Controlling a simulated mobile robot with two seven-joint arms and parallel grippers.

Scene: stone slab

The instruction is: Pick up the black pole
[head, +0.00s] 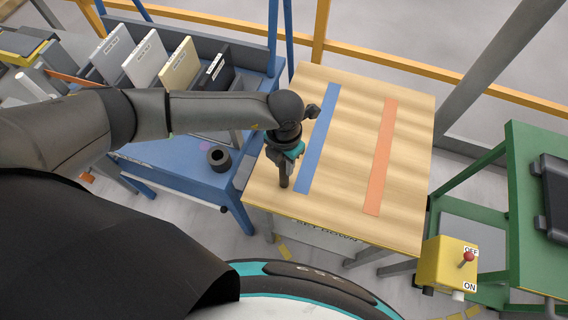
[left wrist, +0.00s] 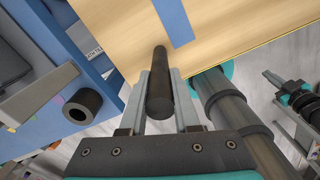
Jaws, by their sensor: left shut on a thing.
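My left gripper (head: 287,155) is shut on the black pole, over the left edge of the wooden tabletop. The dark pole (head: 284,178) shows below the gripper in the head view. In the left wrist view the pole (left wrist: 159,85) lies lengthwise between the two grey fingers of the left gripper (left wrist: 160,88), with its far end beyond the fingertips. From these views I cannot tell whether the pole touches the table. What looks like my right gripper (left wrist: 288,90) shows at the right of the left wrist view, apart from the pole; its jaw state is unclear.
The wooden table (head: 350,175) carries a blue strip (head: 318,140) and an orange strip (head: 381,155). A black ring (head: 219,158) sits on the blue bench (head: 180,165), with upright folders behind. A yellow switch box (head: 448,262) stands by the green table (head: 535,200).

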